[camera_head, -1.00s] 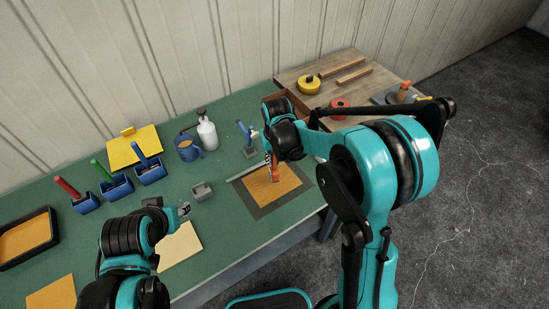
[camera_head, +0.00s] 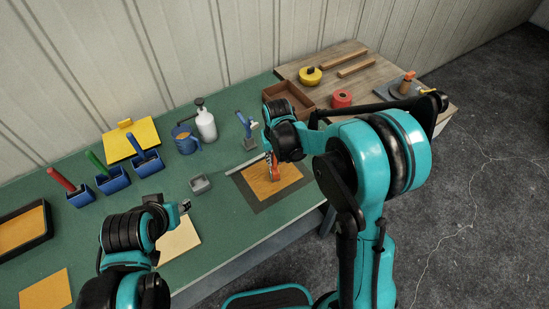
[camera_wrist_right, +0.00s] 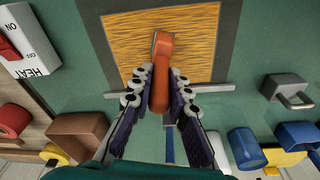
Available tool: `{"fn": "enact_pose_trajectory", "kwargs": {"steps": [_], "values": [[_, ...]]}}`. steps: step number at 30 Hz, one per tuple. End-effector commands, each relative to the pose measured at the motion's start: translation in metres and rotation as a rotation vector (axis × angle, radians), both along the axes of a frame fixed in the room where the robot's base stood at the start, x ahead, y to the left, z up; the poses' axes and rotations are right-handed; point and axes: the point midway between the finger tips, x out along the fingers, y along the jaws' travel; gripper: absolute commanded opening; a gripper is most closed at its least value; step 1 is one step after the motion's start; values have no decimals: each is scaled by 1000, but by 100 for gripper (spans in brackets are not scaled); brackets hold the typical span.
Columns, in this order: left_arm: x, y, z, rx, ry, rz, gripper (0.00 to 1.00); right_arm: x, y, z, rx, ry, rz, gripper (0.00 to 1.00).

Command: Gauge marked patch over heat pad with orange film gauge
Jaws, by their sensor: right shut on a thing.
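The orange film gauge (camera_wrist_right: 162,60) is held between the fingers of my right gripper (camera_wrist_right: 160,85), which is shut on it; it also shows in the head view (camera_head: 275,172). Its far end lies over the yellow-brown fibre patch (camera_wrist_right: 200,35) on the heat pad. I cannot tell whether it touches the surface. In the head view the patch (camera_head: 288,174) has a dark grey pad border (camera_head: 262,207). No mark on the patch can be made out. My left gripper (camera_head: 186,207) is apart, above the table near a pale sheet; its jaws are too small to judge.
A HEAT switch box (camera_wrist_right: 25,38) is beside the pad. A grey holder (camera_head: 200,184), blue mug (camera_head: 186,141), spray bottle (camera_head: 205,124) and brown box (camera_head: 288,94) stand around. Green table shows between them.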

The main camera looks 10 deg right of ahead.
Motion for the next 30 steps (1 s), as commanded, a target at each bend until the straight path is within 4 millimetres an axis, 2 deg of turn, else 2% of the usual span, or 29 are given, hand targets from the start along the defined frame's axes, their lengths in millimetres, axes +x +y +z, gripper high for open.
{"fn": "enact_pose_trajectory", "kwargs": {"steps": [30], "values": [[0,0,-9,0,0,0,40,0,0,-10,0,0,0,0]]}}
